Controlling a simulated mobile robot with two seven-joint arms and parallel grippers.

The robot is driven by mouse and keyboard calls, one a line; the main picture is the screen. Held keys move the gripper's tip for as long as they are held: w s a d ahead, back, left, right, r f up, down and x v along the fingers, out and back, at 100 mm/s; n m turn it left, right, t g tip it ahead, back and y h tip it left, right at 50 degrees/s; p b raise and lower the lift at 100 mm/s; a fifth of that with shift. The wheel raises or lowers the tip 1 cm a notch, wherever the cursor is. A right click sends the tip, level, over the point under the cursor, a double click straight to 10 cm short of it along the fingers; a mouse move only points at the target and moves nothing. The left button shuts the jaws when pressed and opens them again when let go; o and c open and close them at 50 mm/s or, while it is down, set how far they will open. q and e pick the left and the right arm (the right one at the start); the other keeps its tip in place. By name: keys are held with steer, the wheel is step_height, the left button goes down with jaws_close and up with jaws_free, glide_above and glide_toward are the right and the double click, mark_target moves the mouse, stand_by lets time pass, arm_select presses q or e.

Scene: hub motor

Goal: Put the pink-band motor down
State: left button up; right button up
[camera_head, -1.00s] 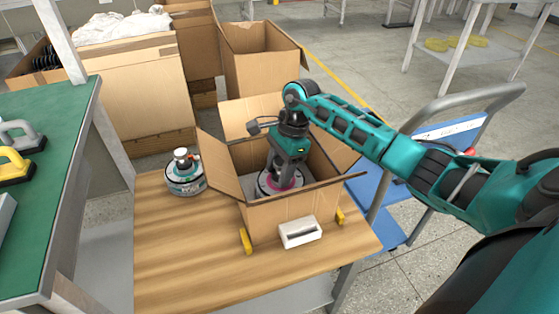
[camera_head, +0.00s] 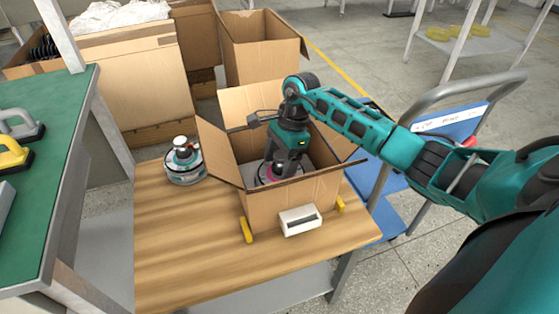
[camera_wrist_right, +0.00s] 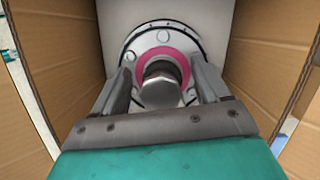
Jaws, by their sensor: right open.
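The pink-band motor (camera_wrist_right: 185,52) sits on the floor of the open cardboard box (camera_head: 287,207), its shaft pointing up at the wrist camera. In the head view only part of the motor (camera_head: 264,174) shows beneath my gripper. My right gripper (camera_wrist_right: 163,82) reaches down into the box and is open, with its two fingers on either side of the motor's shaft. In the head view my right gripper (camera_head: 279,172) hides much of the motor. A second motor (camera_head: 184,163) stands on the table, left of the box. My left gripper is not in view.
The box stands on a wooden table (camera_head: 180,245) with its flaps spread. Yellow blocks (camera_head: 246,230) and a white block (camera_head: 300,220) lie at its front. A green bench (camera_head: 55,180) is at left, and a blue cart (camera_head: 400,205) stands at right.

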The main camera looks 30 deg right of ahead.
steer(key=shift+r, duration=0.2)
steer(key=p+v, duration=0.2)
steer(key=v, duration=1)
steer(key=shift+a, duration=0.1)
